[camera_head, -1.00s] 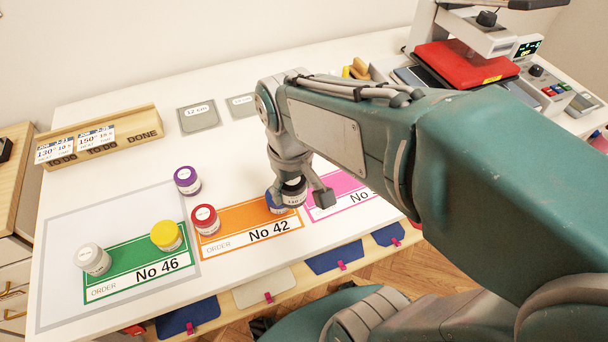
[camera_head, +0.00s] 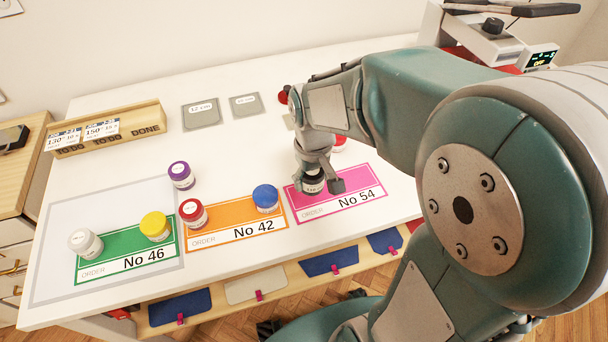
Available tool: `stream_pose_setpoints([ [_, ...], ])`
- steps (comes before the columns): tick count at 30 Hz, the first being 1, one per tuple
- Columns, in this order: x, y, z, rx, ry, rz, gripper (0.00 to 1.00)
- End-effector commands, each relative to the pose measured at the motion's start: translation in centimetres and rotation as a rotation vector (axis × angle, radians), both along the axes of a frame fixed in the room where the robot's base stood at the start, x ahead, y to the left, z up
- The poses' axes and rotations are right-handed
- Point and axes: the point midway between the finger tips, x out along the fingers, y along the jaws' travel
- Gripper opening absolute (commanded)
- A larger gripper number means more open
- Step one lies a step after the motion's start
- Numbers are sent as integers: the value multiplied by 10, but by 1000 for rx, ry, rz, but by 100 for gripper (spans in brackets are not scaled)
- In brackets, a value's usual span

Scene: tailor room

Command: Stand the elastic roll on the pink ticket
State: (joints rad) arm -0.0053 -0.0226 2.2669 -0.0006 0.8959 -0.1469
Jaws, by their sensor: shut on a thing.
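The pink ticket No 54 (camera_head: 350,203) lies on the white table, right of the orange ticket. My gripper (camera_head: 318,178) is over the left part of the pink ticket. It is shut on a dark roll with a white label (camera_head: 313,186), which I take to be the elastic roll. The roll looks upright. The fingers hide part of it, and I cannot tell whether its base touches the ticket.
A blue roll (camera_head: 265,198) and a red roll (camera_head: 193,213) stand on the orange ticket (camera_head: 228,238). Yellow (camera_head: 155,226) and white (camera_head: 86,243) rolls stand at the green ticket (camera_head: 113,264). A purple roll (camera_head: 181,174) stands behind. A red thing (camera_head: 339,143) shows behind my gripper.

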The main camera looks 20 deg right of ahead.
Motion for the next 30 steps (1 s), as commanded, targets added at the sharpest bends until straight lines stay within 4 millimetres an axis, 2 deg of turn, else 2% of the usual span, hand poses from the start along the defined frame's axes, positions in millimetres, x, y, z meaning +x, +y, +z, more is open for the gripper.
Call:
stream_pose_setpoints([
  [3, 14, 3, -19, -5, 5, 4, 27],
  [7, 26, 5, -33, -7, 2, 4, 27],
  [11, 32, 0, -40, -4, 2, 5, 27],
  [18, 35, -6, -71, 1, 2, 4, 27],
  [29, 35, 0, -75, -5, 0, 5, 27],
  [30, 35, 0, -76, -5, 0, 5, 75],
])
